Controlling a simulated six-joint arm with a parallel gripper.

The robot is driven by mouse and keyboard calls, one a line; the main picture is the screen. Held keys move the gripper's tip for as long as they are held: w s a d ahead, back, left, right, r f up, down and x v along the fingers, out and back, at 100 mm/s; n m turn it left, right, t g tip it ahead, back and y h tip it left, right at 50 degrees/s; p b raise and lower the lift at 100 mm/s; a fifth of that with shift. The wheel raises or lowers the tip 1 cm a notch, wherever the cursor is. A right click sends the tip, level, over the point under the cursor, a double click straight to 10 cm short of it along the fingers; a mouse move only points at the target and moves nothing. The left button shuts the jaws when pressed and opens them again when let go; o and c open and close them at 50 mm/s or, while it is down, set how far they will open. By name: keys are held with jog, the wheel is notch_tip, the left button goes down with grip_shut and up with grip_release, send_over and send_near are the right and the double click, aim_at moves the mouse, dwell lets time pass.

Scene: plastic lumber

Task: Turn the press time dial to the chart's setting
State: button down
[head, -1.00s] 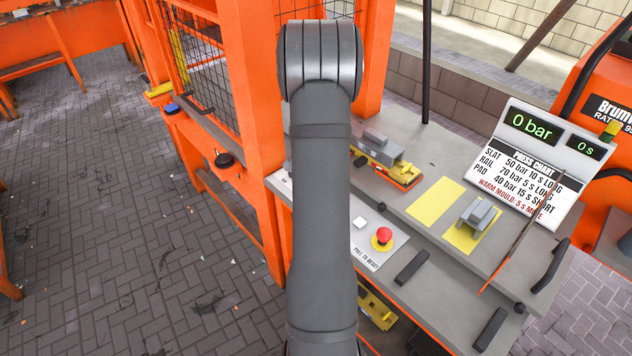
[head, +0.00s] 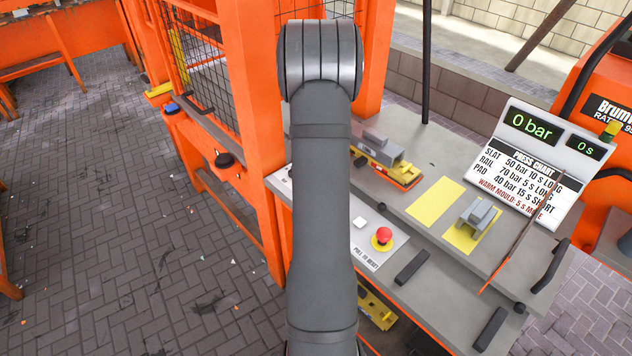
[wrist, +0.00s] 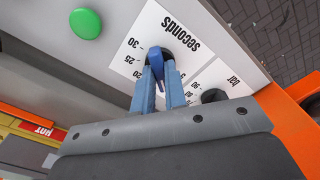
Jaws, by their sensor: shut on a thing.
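In the wrist view, the seconds dial (wrist: 155,54) is a dark round knob with a blue grip bar, on a white plate marked "seconds". The numbers 30, 25 and 20 show along its left side; others are hidden. My gripper (wrist: 158,72) has its two blue fingers around the bar, shut on it. I cannot tell exactly which number the bar points to. In the head view, the press chart (head: 527,180) reads SLAT 50 bar 10 s LONG, RAIL 70 bar 5 s LONG, PAD 40 bar 15 s SHORT, and "warm mould: 5 s more". My arm hides the dial there.
The displays read 0 bar (head: 532,124) and 0 s (head: 585,147). A dark bar dial (wrist: 213,96) is close to my right finger. A green button (wrist: 86,23) is at upper left. A red stop button (head: 382,236) and grey blocks (head: 478,214) are on the bench.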

dwell(0.3)
jog(key=shift+w, duration=0.1)
jog(key=c, duration=1.5)
grip_release()
jog(key=shift+o, duration=0.2)
jog(key=shift+r, duration=0.1)
notch_tip(320, 180, up, 17)
jog(key=shift+r, duration=0.15)
notch_tip(320, 180, down, 18)
jog(key=shift+r, duration=0.25)
